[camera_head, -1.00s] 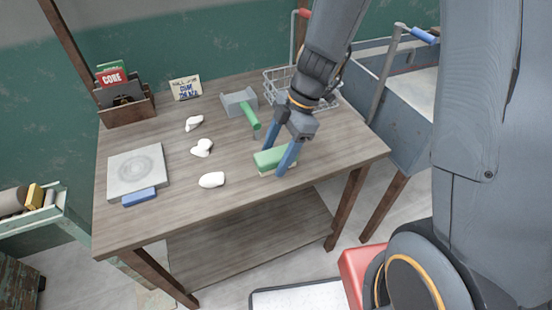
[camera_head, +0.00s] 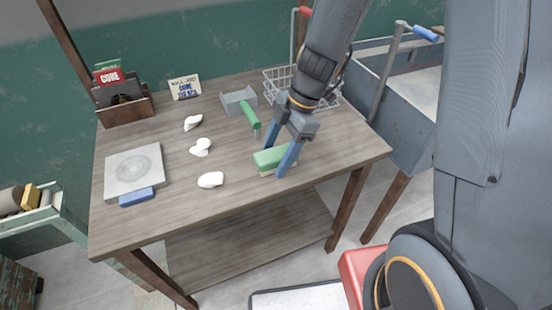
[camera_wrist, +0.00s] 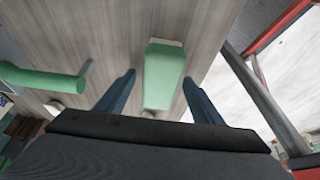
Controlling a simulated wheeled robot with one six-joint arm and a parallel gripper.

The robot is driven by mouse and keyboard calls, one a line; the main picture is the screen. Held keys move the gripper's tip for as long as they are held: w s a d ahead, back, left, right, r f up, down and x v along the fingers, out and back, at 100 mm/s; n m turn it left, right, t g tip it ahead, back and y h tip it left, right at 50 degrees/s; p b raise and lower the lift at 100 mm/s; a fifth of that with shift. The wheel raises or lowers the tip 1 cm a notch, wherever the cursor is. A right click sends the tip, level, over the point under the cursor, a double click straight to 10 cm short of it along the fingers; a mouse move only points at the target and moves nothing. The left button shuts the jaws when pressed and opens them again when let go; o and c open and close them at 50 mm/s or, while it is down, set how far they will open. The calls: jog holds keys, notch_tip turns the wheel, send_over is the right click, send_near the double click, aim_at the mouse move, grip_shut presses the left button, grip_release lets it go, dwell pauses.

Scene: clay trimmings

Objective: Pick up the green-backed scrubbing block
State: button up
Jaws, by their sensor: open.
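The green-backed scrubbing block (camera_head: 268,157) lies on the wooden table near its right front part, green side up with a pale layer beneath. My gripper (camera_head: 272,156) is open, with its blue fingers reaching down around the block. In the wrist view the block (camera_wrist: 163,75) lies between the two fingertips of my gripper (camera_wrist: 158,78), with a gap on each side. I cannot tell how high the fingertips are above the table. One finger hides part of the block in the head view.
A green-handled tool (camera_head: 250,112) lies behind the block, by a grey tray (camera_head: 238,100). A wire basket (camera_head: 278,80) stands behind my gripper. White clay lumps (camera_head: 210,180), a grey slab (camera_head: 133,172) and a blue block (camera_head: 137,197) lie left. The table (camera_head: 240,208) is clear in front.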

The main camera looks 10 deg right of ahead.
aim_at(276, 153)
jog(key=shift+c, duration=0.4)
jog(key=c, duration=1.2)
jog(key=shift+r+p, duration=0.3)
jog(key=shift+p, duration=0.2)
jog(key=shift+r, duration=0.2)
notch_tip(276, 153, up, 10)
jog(key=shift+f+b, duration=0.2)
jog(key=shift+b, duration=0.25)
jog(key=o, duration=0.7)
jog(key=shift+c, duration=0.2)
jog(key=c, duration=0.4)
